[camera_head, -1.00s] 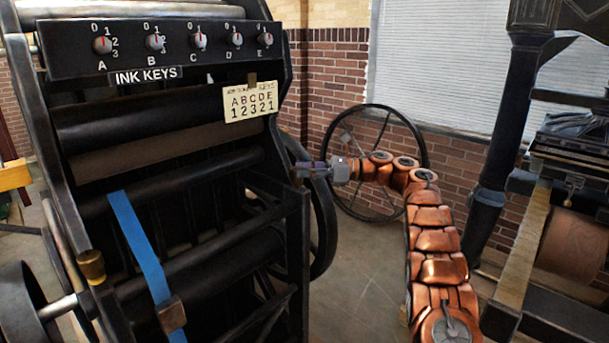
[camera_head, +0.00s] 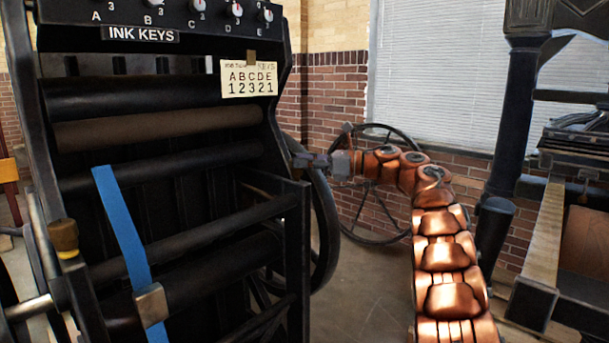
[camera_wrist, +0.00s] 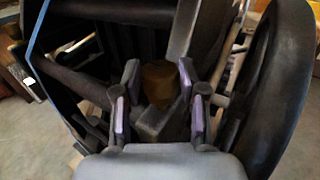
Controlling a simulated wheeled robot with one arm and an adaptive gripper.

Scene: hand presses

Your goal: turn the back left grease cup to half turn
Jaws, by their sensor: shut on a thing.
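A brass grease cup (camera_wrist: 160,82) shows in the wrist view between the two fingers of my gripper (camera_wrist: 160,108). It sits beside a dark metal bar of the press. My gripper is shut on this cup, and its fingers with purple pads stand on either side of it. In the head view my gripper (camera_head: 308,160) reaches the right side frame of the black press (camera_head: 180,165); the cup it holds is hidden there. A second brass cup with a yellow band (camera_head: 63,237) stands on the press's left frame. The turn of the held cup cannot be read.
A large wheel (camera_wrist: 277,90) is close to the right of my gripper in the wrist view. A blue strap (camera_head: 120,220) hangs on the press front. Another spoked wheel (camera_head: 420,148) is by the brick wall. Another machine (camera_head: 575,160) stands at the right.

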